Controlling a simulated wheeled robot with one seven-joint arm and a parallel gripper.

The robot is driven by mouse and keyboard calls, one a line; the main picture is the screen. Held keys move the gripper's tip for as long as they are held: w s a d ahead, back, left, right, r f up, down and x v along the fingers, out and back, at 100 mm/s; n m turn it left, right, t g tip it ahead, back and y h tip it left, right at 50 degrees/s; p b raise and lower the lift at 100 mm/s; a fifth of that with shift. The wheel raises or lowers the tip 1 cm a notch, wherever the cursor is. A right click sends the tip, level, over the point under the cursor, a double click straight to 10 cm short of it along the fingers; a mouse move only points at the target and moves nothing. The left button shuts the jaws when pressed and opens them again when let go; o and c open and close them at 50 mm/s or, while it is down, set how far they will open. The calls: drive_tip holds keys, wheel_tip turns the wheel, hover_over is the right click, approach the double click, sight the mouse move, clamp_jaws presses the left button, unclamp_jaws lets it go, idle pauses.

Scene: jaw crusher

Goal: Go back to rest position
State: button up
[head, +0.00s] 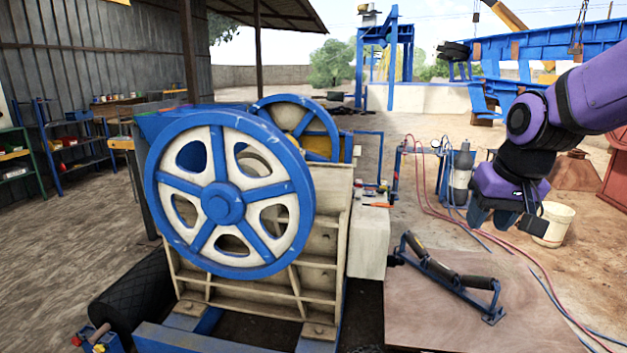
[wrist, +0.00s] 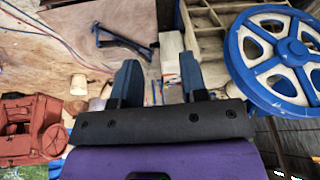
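My gripper (head: 503,217) hangs from my purple and black arm at the right of the head view, pointing down in the air over the yard. In the wrist view the two dark blue fingers of my gripper (wrist: 160,75) stand apart with a clear gap and nothing held between them. The jaw crusher, with its blue and white flywheel (head: 222,195), stands left of my gripper and apart from it. The flywheel also shows at the right of the wrist view (wrist: 280,60).
A wooden board (head: 440,330) bears a roller frame (head: 455,278) below my gripper. A white bucket (head: 554,224) stands behind it. Hoses (head: 510,245) run over the ground. Small tools lie on a pale block (head: 370,240) beside the crusher. Shelves (head: 75,145) stand far left.

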drive_tip(key=s+r, duration=0.2)
drive_tip(key=s, duration=0.6)
drive_tip(key=s+d+r+t, duration=0.1)
drive_tip(key=s+r, duration=0.1)
drive_tip(key=s, duration=0.7)
drive_tip(key=shift+s+r+n+h, duration=0.15)
drive_tip(key=shift+n+h, duration=0.15)
drive_tip(key=shift+n, duration=0.1)
drive_tip(key=shift+o, duration=0.4)
idle(1.5)
